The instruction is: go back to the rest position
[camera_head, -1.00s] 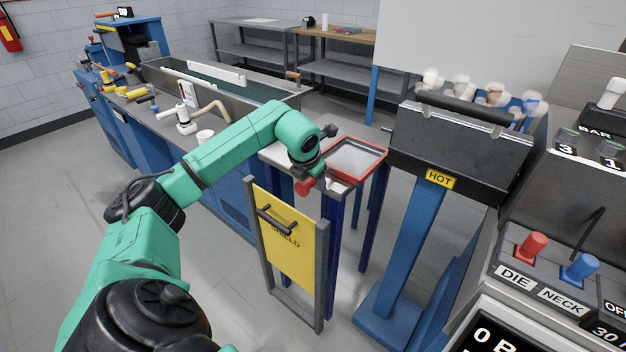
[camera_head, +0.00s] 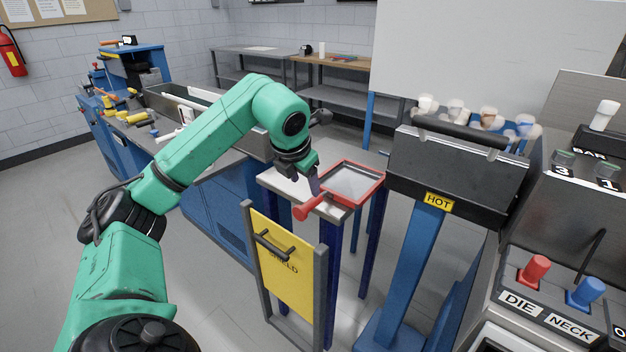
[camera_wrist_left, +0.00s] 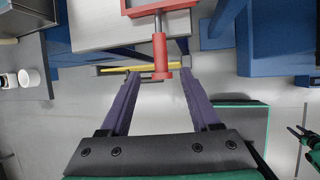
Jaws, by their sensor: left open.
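My left gripper (camera_head: 314,186) is open, just above the red handle (camera_head: 308,208) of a tray. The tray (camera_head: 376,190) has a red rim and a pale grey inside. It rests on a small blue-legged stand beside the hot machine. In the left wrist view the two purple fingers (camera_wrist_left: 160,88) are spread apart. The red handle (camera_wrist_left: 160,52) shows between and beyond their tips, with nothing gripped. A green and black part at the right edge of that view looks like my other arm, too small to read its jaws.
A yellow shield panel (camera_head: 284,262) in a grey frame stands in front of the stand. A black machine marked HOT (camera_head: 455,170) is to the right, beside a control console (camera_head: 545,300). A long blue bench (camera_head: 222,205) lies behind my left arm. Floor is open at left.

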